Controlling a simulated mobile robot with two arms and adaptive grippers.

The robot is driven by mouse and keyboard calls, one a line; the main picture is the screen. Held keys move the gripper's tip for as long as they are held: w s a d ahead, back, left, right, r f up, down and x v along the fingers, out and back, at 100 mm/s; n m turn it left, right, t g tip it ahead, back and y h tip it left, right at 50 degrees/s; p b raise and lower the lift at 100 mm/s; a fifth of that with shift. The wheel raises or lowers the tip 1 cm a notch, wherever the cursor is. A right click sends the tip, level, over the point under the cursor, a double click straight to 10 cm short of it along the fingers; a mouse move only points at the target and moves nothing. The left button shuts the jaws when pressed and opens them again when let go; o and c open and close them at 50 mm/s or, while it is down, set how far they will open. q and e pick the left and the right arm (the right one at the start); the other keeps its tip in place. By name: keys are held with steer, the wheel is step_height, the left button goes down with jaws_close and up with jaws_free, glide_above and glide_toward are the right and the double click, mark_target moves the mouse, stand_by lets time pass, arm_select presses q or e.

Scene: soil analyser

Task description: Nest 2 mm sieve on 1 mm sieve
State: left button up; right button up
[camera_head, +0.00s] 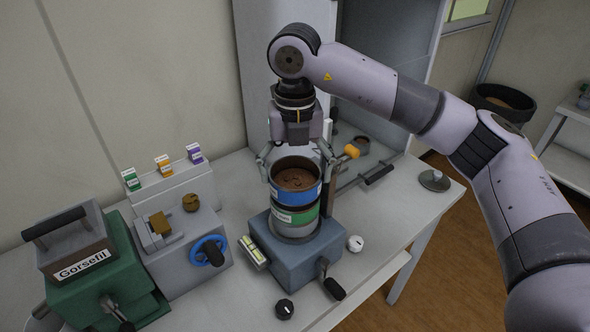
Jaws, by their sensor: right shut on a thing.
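My right gripper (297,170) reaches down from above and is shut on the blue-banded sieve (295,193), one finger on each side of its rim. Brown soil shows inside this sieve. The green-banded sieve (296,216) is directly below it, upright on the blue-grey shaker base (305,257). The two sieves look lined up and very close, but I cannot tell whether the upper one is seated. The size labels are too small to read. My left gripper is not in view.
Small coloured boxes (163,165) stand on a ledge behind. Knobs (284,309) and a crank handle (333,287) surround the base.

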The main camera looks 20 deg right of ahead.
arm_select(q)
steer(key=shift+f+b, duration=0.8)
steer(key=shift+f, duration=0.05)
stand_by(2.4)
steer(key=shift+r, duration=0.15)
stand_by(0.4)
